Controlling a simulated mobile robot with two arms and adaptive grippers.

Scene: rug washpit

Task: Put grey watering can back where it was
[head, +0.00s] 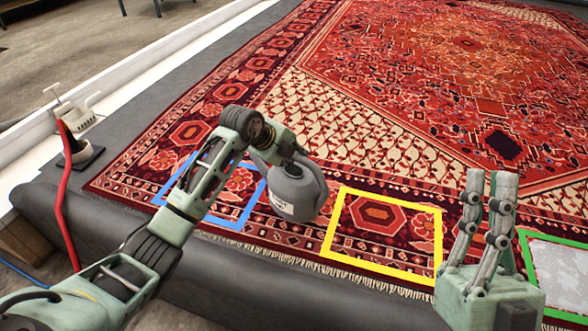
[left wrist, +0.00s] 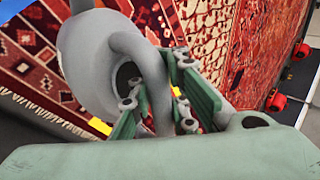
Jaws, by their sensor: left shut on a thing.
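The grey watering can (head: 295,193), with a small pale label, is in the head view between the blue frame (head: 232,224) and the yellow frame (head: 385,194) on the rug. I cannot tell whether its base touches the rug. My left gripper (head: 287,152) is at the top of the can. In the left wrist view, the left gripper's fingers (left wrist: 158,108) are shut on the can's curved handle, with the can's round body (left wrist: 85,60) beside them. My right gripper (head: 488,185) is empty, its fingers pointing up and slightly apart, right of the yellow frame.
A patterned red rug (head: 400,130) covers most of the floor ahead. A green frame (head: 530,262) around a pale grey patch lies at the right. A red hose (head: 62,190) hangs from a pale fitting (head: 75,112) at the left. The rug inside the yellow frame is bare.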

